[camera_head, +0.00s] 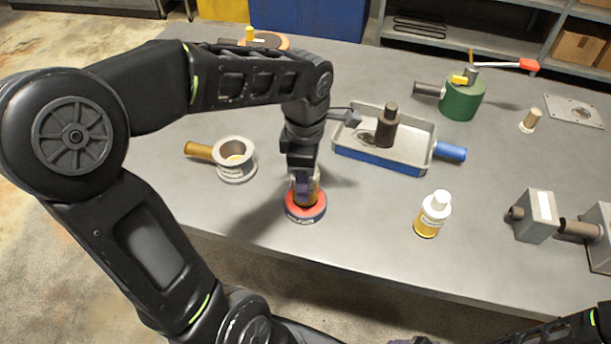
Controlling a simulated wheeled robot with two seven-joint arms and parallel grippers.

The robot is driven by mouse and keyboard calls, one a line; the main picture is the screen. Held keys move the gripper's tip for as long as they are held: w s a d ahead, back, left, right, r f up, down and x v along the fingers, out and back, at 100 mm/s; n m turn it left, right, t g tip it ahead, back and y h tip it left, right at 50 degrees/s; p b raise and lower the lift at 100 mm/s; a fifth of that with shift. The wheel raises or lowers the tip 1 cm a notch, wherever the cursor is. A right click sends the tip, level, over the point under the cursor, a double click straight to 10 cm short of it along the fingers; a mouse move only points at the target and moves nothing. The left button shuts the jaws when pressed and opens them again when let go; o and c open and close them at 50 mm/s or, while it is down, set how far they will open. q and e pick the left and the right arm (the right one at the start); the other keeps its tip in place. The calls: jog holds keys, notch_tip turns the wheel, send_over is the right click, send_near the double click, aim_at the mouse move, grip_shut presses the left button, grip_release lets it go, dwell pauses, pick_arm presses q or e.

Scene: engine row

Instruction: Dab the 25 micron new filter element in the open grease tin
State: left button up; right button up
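A round tin (305,213) with a red top and a blue-grey side stands on the bench near its front edge; I take it for the grease tin. My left gripper (305,188) points straight down over it. A tan-brown cylinder (312,197), seemingly a filter element, is between its fingers, with its lower end at or in the tin's top. The fingers hide much of it, and I cannot read a micron mark or see grease. My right arm shows only at the bottom right; its gripper cannot be made out.
A metal tray (350,135) holds a dark cylinder (387,125). A metal cup housing (235,158) stands left, a yellow-and-white bottle (432,215) right. Further right are a green canister (462,97), a small tan cylinder (531,120) and grey blocks (537,215). Bench between tin and bottle is clear.

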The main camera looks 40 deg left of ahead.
pick_arm(q)
jog(key=shift+f+b, duration=0.4)
jog(key=shift+f, duration=0.05)
dwell(1.6)
jog(key=shift+r, duration=0.1)
jog(key=shift+r+p, duration=2.6)
jog(key=shift+r, duration=0.9)
jog(key=shift+w, duration=0.15)
jog(key=shift+w+d+f+m, duration=0.15)
jog(key=shift+w+m, duration=0.2)
jog(key=shift+m, duration=0.35)
jog(key=w+d+f+m, duration=0.3)
jog(key=w+m, duration=0.4)
jog(key=m, duration=0.4)
jog(key=w+d+f+m, duration=0.3)
jog(key=w+d+m, duration=0.2)
jog(key=m, duration=0.5)
jog(key=shift+w+d+f+m, duration=0.2)
jog(key=shift+w+m, duration=0.2)
jog(key=shift+w, duration=0.75)
